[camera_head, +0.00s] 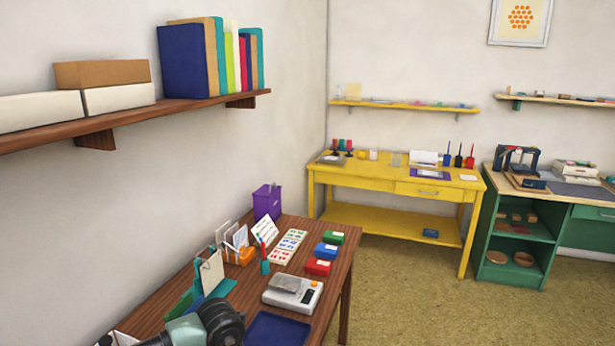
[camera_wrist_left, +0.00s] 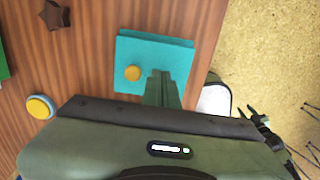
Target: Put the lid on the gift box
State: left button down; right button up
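In the left wrist view a teal square piece (camera_wrist_left: 150,55) with an orange round knob lies over the wooden table; it looks like the gift box lid. A second teal edge shows behind its top side; I cannot tell whether this is the box under it. My left gripper (camera_wrist_left: 161,74) has its dark green fingers close together over the lower right part of the teal piece, right of the knob. Whether they grip its edge is unclear. In the head view only part of my left arm shows at the bottom, with no gift box visible. My right gripper is out of view.
A yellow round item on a blue base (camera_wrist_left: 40,107) and a brown star (camera_wrist_left: 55,14) lie left of the teal piece. The brown table (camera_head: 335,238) holds a scale (camera_head: 292,294), red, blue and green inkpads and a blue tray (camera_head: 277,330). Carpet lies beyond its right edge.

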pick_arm(q)
jog(key=shift+f+b, duration=0.7)
jog(key=shift+f, duration=0.15)
dwell(0.5)
jog(key=shift+s+f, duration=0.1)
jog(key=shift+s, duration=0.05)
dwell(1.3)
jog(key=shift+r+p, duration=0.35)
jog(key=shift+r, duration=0.45)
jog(key=shift+r+p, duration=1.55)
jog(key=shift+r, duration=1.3)
jog(key=shift+f, duration=0.1)
